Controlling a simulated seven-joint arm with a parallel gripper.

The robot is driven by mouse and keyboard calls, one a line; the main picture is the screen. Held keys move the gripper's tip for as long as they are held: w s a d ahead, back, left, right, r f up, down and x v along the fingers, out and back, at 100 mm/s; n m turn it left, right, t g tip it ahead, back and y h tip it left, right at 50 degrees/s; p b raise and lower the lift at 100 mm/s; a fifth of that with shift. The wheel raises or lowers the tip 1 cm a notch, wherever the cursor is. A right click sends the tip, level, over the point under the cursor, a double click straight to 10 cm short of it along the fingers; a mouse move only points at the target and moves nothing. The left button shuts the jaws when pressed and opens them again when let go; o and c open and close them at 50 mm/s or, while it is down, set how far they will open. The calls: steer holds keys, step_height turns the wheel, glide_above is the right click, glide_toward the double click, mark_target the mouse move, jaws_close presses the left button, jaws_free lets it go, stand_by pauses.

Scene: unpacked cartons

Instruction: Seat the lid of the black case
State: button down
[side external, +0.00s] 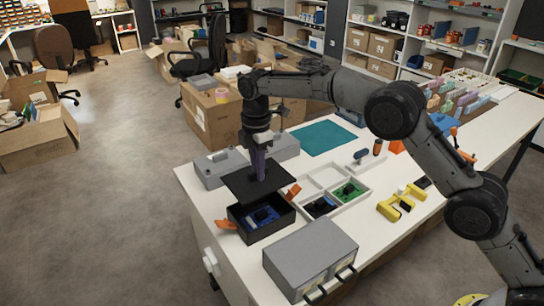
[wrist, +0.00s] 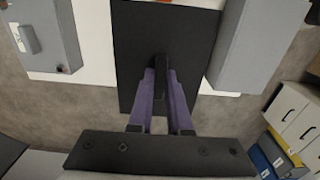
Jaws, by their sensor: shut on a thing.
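The black case (side external: 262,231) stands open near the table's left front edge, with a blue board (side external: 264,214) inside. Orange latches stick out at its left and right sides. The black lid (side external: 240,186) is in the air above the case, roughly level, offset a little to the back left. My gripper (side external: 259,172), with purple fingers, points down and is shut on the lid's raised middle grip. In the wrist view, my gripper (wrist: 163,95) holds this grip, and the lid (wrist: 135,45) hides the case beneath it.
Grey boxes (side external: 219,168) stand behind the lid. A larger grey box (side external: 310,256) with black handles is in front right of the case. A white divided tray (side external: 327,176) with boards is to the right, with yellow parts (side external: 401,203) beyond it.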

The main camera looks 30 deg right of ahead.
steer(key=f, duration=0.4)
steer(key=shift+d, duration=0.25)
steer(key=shift+f, duration=2.1)
steer(key=shift+f, duration=0.7)
steer(key=shift+f, duration=0.35)
steer(key=shift+f, duration=0.15)
steer(key=c, duration=0.8)
jaws_free()
step_height(320, 180, up, 14)
steer(key=shift+f, duration=0.1)
